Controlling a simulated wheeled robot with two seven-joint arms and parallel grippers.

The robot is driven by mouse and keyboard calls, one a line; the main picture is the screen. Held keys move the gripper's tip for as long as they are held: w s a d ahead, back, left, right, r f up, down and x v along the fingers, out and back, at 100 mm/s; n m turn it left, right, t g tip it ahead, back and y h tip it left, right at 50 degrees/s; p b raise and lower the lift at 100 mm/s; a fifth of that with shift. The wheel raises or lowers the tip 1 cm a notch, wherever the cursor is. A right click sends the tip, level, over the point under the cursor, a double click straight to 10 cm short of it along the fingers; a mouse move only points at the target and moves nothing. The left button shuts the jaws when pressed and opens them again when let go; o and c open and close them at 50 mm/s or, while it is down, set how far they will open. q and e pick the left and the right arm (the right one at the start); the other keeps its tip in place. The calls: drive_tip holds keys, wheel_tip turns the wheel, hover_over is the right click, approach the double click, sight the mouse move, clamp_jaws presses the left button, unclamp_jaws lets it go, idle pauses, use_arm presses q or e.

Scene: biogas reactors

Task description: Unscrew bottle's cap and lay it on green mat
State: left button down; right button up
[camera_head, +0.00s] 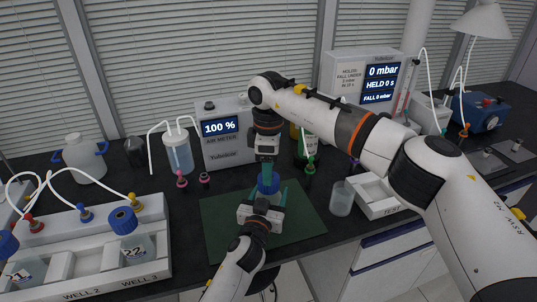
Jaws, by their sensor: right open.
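A bottle with a blue cap (268,186) is at the green mat (225,225). Its body is mostly hidden behind my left gripper. My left gripper (267,193) comes up from below, with a teal finger on each side of the bottle near the cap. I cannot tell whether the fingers press on it. My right gripper (267,175) points down from above, open, with its fingers at the cap. The cap appears to be on the bottle. The mat's surface in front of and beside the grippers is bare.
A rack (88,276) with blue-capped bottles stands at left. A clear cup (341,198) and a white tray (373,206) stand right of the mat. The air meter (222,135) and pressure display box (365,80) stand behind. My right arm crosses the right side.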

use_arm(q)
drive_tip(key=shift+f, duration=0.1)
use_arm(e)
drive_tip(key=shift+f, duration=2.1)
drive_tip(key=shift+c, duration=0.4)
